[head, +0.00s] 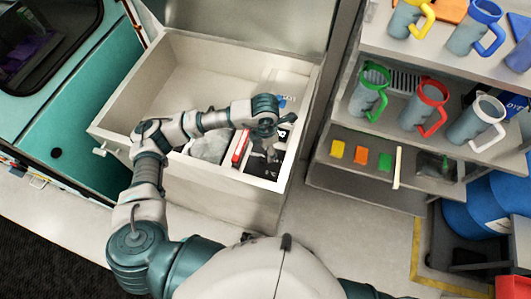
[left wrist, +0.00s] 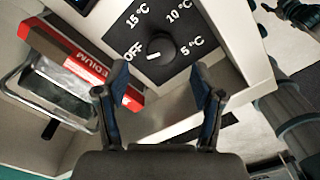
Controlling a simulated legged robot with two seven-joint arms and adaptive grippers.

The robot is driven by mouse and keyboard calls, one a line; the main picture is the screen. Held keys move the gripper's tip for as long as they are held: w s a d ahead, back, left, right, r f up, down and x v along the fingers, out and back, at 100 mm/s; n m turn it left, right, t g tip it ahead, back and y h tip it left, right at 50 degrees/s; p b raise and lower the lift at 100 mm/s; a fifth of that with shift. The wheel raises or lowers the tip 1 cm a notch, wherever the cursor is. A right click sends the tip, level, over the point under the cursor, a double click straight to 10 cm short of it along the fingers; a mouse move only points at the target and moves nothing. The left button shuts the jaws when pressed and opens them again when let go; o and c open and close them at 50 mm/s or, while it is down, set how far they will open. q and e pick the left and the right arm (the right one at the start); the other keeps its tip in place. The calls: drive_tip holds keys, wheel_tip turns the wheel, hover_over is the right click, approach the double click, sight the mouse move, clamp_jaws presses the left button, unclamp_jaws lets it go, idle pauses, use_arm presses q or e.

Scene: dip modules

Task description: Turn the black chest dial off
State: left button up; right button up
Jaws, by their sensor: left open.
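The black dial (left wrist: 155,49) sits on a black panel inside the white chest (head: 230,205). In the left wrist view, its short white mark is at its lower left, near the word OFF. The labels 15 °C, 10 °C and 5 °C also stand around it. My left gripper (left wrist: 158,72) is open and empty, with one finger at each lower side of the dial and apart from it. In the head view my left gripper (head: 268,126) is over the right part of the open chest, and the dial is hard to make out there. My right gripper does not show.
A red box (head: 240,147) lies in the chest and shows left of the dial in the left wrist view (left wrist: 75,60). The chest walls rise close around the gripper. A shelf (head: 450,150) with several mugs stands to the right.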

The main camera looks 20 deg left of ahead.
sight(265, 156)
use_arm(q)
wheel_tip(265, 156, up, 7)
drive_tip(key=shift+f, duration=0.2)
idle(0.3)
